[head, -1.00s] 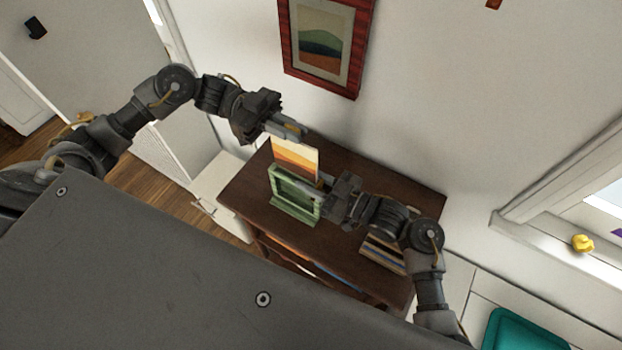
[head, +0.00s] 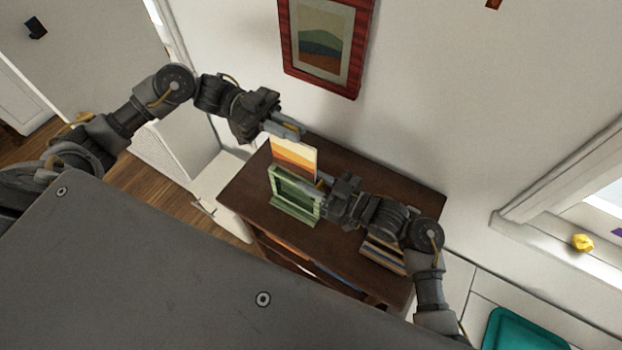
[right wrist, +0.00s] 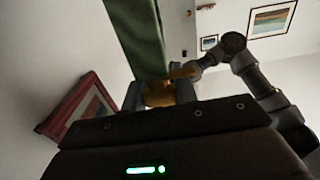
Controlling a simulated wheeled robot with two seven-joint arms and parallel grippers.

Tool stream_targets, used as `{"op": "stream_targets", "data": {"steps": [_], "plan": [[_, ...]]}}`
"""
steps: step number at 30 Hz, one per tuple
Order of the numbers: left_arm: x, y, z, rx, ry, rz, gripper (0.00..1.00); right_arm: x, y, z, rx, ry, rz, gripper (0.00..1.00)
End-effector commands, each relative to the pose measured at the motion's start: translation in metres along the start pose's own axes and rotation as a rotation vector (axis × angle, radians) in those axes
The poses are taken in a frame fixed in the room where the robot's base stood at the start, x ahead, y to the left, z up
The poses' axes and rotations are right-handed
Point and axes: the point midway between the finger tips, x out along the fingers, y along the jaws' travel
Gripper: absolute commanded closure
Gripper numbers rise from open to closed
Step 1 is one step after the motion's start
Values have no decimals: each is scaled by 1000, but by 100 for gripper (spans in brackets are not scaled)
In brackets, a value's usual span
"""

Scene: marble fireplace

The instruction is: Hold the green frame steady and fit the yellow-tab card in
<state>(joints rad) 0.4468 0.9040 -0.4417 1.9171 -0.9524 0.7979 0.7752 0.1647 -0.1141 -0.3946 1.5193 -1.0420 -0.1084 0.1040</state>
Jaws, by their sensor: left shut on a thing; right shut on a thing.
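The green frame (head: 292,213) stands upright on the dark wooden cabinet top. My right gripper (head: 318,190) is shut on its right side. In the right wrist view the green frame (right wrist: 136,35) rises from between the fingers of this gripper (right wrist: 160,92). The card (head: 294,158), with orange, yellow and cream bands, is upright just behind and above the frame's top edge. My left gripper (head: 293,133) is shut on the card's upper edge. The yellow tab is not clearly seen. I cannot tell whether the card's lower edge touches the frame.
The dark cabinet top (head: 385,185) is bare at the back right. Several books (head: 383,256) sit near its right front. A red-framed picture (head: 325,45) hangs on the wall behind. A teal tray (head: 525,332) and a yellow object (head: 582,243) are at the right.

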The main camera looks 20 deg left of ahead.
Motion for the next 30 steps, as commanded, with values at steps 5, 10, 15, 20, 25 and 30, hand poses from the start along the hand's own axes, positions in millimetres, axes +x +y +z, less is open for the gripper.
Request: {"op": "stream_targets", "data": {"steps": [5, 10, 15, 20, 25, 30], "plan": [[0, 0, 0, 0, 0, 0, 100, 0, 0, 0, 0, -1, 1, 100], [0, 0, 2, -1, 0, 0, 100, 0, 0, 0, 0, -1, 1, 100], [0, 0, 9, -1, 1, 0, 100, 0, 0, 0, 0, -1, 1, 100], [0, -1, 15, -1, 1, -1, 100, 0, 0, 0, 0, -1, 1, 100], [0, 0, 22, -2, 0, 0, 100, 0, 0, 0, 0, 0, 1, 100], [0, 0, 29, -1, 0, -1, 100, 0, 0, 0, 0, 0, 1, 100]]}}
